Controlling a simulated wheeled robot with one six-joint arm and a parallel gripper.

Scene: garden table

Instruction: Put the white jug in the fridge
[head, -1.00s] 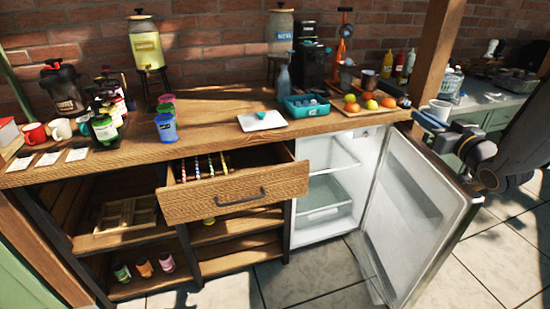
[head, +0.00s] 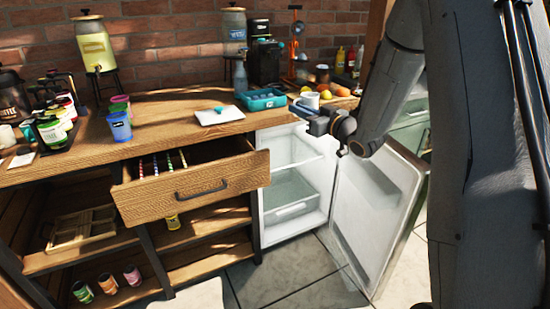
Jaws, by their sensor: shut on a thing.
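The white jug (head: 311,99) is held in my gripper (head: 304,113), in front of the fruit at the right end of the counter. It looks upright. My gripper is shut on it, and the fingers hide its lower part. The fridge (head: 292,180) is under the counter, below and left of the jug, and its interior with a glass shelf and a clear drawer is visible. The fridge door (head: 378,215) stands wide open to the right, below my arm.
An open wooden drawer (head: 190,190) juts out left of the fridge. A teal container (head: 262,99) and a white plate (head: 217,116) are on the wooden counter (head: 180,130). The tiled floor before the fridge is clear apart from a pale shape at the bottom edge.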

